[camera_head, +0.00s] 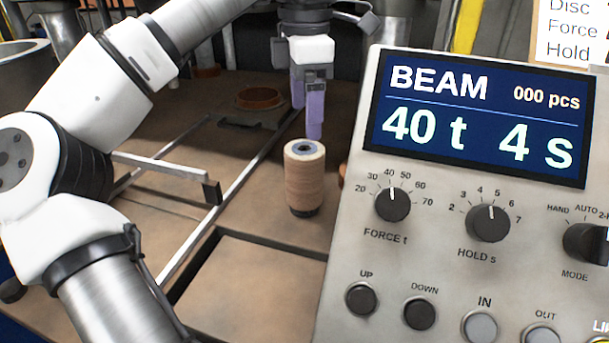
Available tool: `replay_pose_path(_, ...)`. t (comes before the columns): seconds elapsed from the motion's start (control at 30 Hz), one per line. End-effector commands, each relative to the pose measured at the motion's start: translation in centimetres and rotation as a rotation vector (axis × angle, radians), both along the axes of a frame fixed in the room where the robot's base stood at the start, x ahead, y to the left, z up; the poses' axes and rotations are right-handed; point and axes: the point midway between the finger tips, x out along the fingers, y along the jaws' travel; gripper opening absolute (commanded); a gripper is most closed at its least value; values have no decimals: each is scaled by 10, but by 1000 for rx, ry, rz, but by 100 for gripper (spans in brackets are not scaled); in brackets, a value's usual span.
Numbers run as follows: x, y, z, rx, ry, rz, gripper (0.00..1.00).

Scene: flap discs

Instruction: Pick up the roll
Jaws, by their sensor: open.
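The roll (305,182) is a tan, ribbed cylinder with a bluish core at its top and a dark band at its base. It stands upright on the brown table, in the middle of the head view. My gripper (306,125) has purple fingers that point down. It is open and empty, above and just behind the roll as seen here. The fingertips look apart from the roll, but the exact gap cannot be told.
A grey control panel (455,270) with a blue display fills the right side. Metal rails (240,190) and a rectangular recess edge (277,239) lie left of and before the roll. A reddish-brown ring (259,97) sits behind.

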Motion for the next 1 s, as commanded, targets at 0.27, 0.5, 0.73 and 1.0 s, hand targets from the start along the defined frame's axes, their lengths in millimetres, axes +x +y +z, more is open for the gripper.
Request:
replay_pose_path(0.27, 0, 0, -44, -2, 3, -2, 87)
replay_pose_path(0.5, 1, 0, -58, 1, 2, 0, 87)
replay_pose_path(0.73, 3, 0, -91, -2, 3, -2, 87)
replay_pose_path(1.0, 3, 0, -105, -1, 0, 0, 87)
